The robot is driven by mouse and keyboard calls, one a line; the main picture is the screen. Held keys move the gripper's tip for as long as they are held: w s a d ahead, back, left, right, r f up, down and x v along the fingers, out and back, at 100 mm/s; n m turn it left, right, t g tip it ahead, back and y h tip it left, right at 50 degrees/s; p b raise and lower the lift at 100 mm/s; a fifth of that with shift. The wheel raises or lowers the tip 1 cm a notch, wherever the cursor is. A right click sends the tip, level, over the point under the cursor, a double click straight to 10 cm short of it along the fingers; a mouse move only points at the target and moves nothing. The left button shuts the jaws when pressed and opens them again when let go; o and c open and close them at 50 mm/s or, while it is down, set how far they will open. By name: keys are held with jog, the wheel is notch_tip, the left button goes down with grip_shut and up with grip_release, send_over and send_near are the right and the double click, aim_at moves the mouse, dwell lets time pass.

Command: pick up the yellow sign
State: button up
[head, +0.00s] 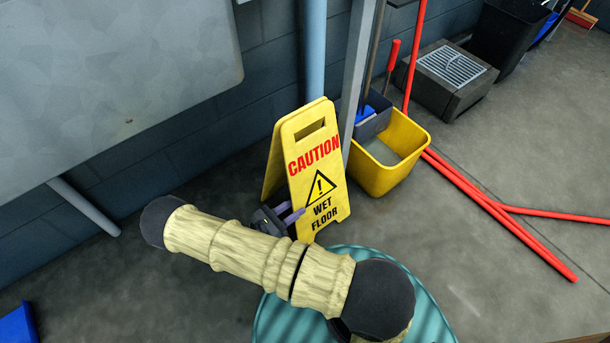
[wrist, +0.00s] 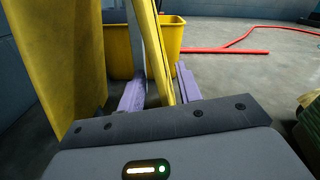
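The yellow wet-floor caution sign (head: 318,170) stands upright on the floor, its two panels spread apart like a tent. My gripper (head: 289,213) is low at the left edge of its lettered front panel. In the wrist view the sign's panel (wrist: 158,50) runs edge-on between the two purple fingers of my gripper (wrist: 160,72). The fingers are open, one on each side of that panel. The right finger looks close to it; contact cannot be told. The sign's other panel fills the left of the wrist view. The panel partly hides the fingers in the head view.
A yellow mop bucket (head: 381,172) stands just behind the sign, near a grey post (head: 357,85). Red poles (head: 500,212) lie on the floor at right. A ribbed teal round object (head: 425,310) is in front. A grey panel (head: 110,75) hangs at upper left.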

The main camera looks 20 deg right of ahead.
aim_at(306, 200)
jog(key=b+x, duration=0.3)
jog(key=x, duration=0.1)
jog(key=shift+w+d+f, duration=0.1)
jog(key=shift+w+d, duration=0.05)
jog(key=shift+d, duration=0.4)
grip_shut()
jog(key=shift+w, duration=0.1)
dwell(1.2)
